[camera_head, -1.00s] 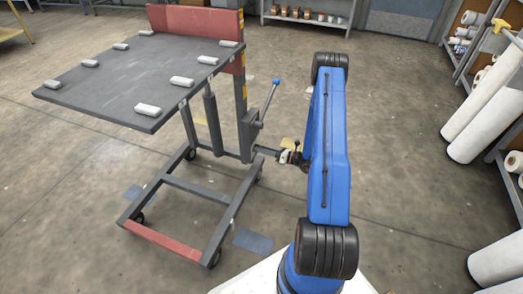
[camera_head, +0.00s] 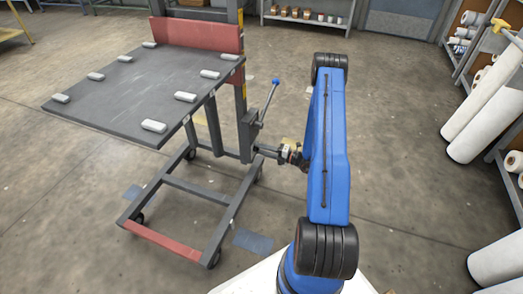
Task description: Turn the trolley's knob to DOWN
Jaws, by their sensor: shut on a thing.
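The trolley (camera_head: 165,190) stands left of my arm, with a grey lift table (camera_head: 115,95) on a grey mast. My gripper (camera_head: 262,150) reaches left to the side of the mast, low down, below a grey box (camera_head: 247,122). It is shut on a small part there, which looks like the trolley's knob. The jaws hide this knob, and its setting and any DOWN mark cannot be read. A lever with a blue ball end (camera_head: 275,83) rises from the box above my gripper, apart from it.
Several light grey blocks (camera_head: 154,126) lie along the table's edges. A red board (camera_head: 200,36) stands behind the table. White rolls (camera_head: 484,125) lean at the right by shelves. A shelf with small goods (camera_head: 306,20) stands at the back. The floor between is mostly clear.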

